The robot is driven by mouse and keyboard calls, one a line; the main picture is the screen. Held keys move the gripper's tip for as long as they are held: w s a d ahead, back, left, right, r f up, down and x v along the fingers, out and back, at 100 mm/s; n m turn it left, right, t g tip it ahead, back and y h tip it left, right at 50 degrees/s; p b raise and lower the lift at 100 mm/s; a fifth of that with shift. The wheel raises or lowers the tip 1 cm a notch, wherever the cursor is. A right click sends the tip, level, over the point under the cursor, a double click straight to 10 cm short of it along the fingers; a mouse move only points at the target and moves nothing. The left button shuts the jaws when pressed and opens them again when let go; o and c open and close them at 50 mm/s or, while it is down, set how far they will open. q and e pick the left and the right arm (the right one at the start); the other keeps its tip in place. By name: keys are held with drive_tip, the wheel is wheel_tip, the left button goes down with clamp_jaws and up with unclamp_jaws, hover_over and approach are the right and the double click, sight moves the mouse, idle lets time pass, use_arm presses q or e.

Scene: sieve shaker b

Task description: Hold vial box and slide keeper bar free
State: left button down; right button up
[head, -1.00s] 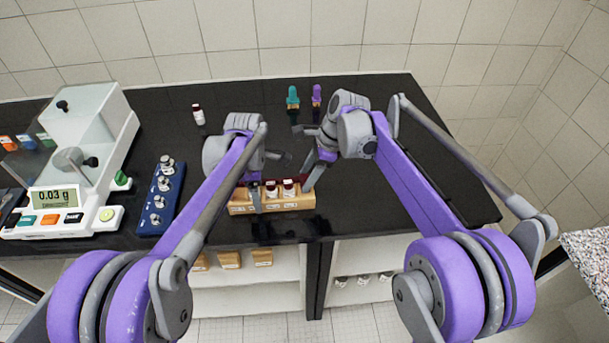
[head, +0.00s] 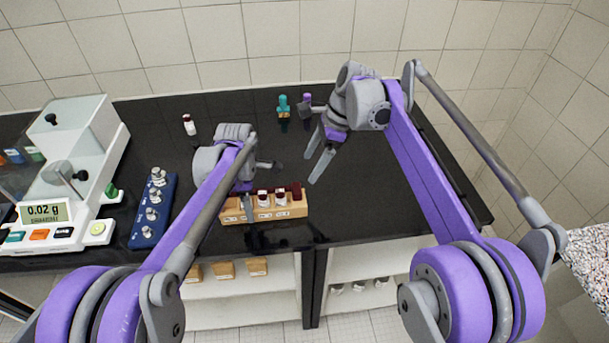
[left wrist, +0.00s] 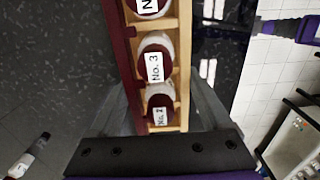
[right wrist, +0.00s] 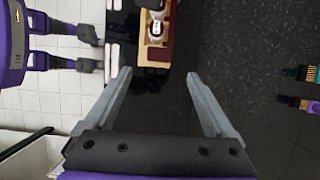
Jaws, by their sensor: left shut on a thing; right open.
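The vial box (head: 264,215) is a pale wooden rack near the front edge of the bench, with several white-labelled, dark-red-capped vials inside. The dark red keeper bar (left wrist: 122,50) lies along one long side of the box in the left wrist view. Dark red also shows at the box's right end in the head view. My left gripper (left wrist: 158,82) is shut across the box near its left end, one finger on each side. My right gripper (head: 311,170) is open and empty, above and beyond the box's right end. The box end (right wrist: 142,55) shows ahead of its fingers in the right wrist view.
A balance (head: 75,190) and a blue block of metal weights (head: 152,213) stand left. A loose vial (head: 189,125) lies behind. The black bench is clear on the right.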

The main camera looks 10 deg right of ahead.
drive_tip(key=v, duration=0.3)
drive_tip(key=shift+d+r, duration=0.15)
drive_tip(key=shift+r, duration=0.15)
use_arm(q)
unclamp_jaws()
